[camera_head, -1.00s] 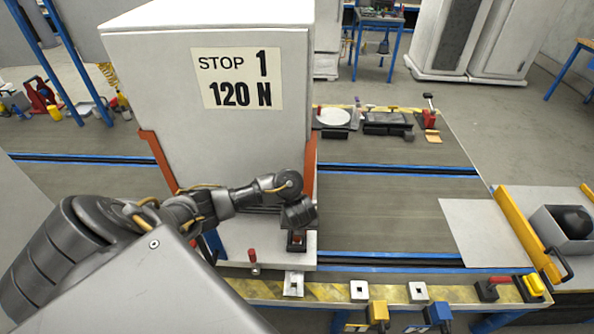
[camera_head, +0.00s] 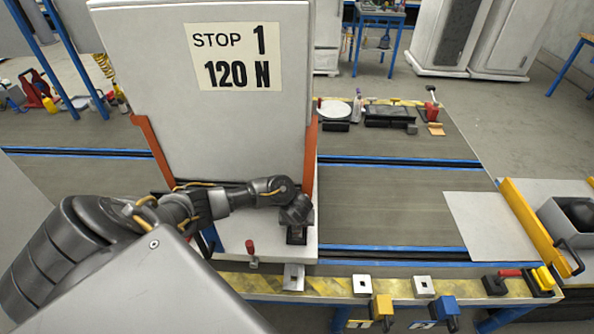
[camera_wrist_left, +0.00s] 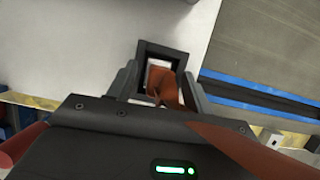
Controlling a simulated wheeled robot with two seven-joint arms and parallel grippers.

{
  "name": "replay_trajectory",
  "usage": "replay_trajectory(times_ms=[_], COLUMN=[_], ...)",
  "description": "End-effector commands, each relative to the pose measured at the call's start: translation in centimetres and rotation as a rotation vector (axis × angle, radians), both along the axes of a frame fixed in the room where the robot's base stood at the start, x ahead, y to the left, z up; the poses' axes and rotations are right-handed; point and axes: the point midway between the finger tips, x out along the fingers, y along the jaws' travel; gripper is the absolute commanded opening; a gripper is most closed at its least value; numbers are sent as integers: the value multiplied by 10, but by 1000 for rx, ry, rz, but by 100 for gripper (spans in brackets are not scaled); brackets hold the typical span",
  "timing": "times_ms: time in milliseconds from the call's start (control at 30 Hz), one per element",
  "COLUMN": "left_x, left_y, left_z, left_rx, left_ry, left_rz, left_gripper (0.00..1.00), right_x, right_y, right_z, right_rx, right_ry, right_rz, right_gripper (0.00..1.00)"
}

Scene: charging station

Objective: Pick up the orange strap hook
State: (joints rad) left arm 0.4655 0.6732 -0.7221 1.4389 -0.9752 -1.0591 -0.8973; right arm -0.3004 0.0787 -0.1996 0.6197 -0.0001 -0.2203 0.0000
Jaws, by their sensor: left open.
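An orange-brown hook piece (camera_wrist_left: 164,82) sits in a dark square holder (camera_wrist_left: 147,57) in the left wrist view, and I take it for the strap hook. A broad orange strap (camera_wrist_left: 238,150) shows at the lower right there. My left gripper (camera_wrist_left: 160,92) is open, with one finger on each side of the hook piece. In the head view my left gripper (camera_head: 296,218) points down at the dark holder (camera_head: 296,235) at the foot of the white STOP 1 block (camera_head: 250,130); the wrist hides the hook. My right gripper is out of view.
Orange straps (camera_head: 311,150) run along the block's sides. A small red-topped peg (camera_head: 251,248) stands left of the holder. Blue rails (camera_head: 400,163) cross the grey table. A yellow bar (camera_head: 540,225) stands at the right. The table right of the block is mostly clear.

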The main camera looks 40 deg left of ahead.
Motion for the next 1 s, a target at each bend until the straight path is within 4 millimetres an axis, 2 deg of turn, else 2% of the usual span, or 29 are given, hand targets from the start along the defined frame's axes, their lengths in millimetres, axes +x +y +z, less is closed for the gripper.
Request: replay_trajectory(times_ms=[233,267,633,867,1000], left_x=[1,1,1,1,2], left_y=[1,1,0,0,0], left_z=[-1,-2,-1,-1,6], left_rx=[0,0,0,0,-1], left_ry=[-1,-1,0,-1,-2], left_rz=[0,0,0,0,-1], left_gripper=[51,48,0,0,0], right_x=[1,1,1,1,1], right_y=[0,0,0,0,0], right_z=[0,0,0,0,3], right_rx=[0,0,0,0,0], right_ry=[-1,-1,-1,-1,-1], right_rz=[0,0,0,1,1], right_gripper=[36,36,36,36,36])
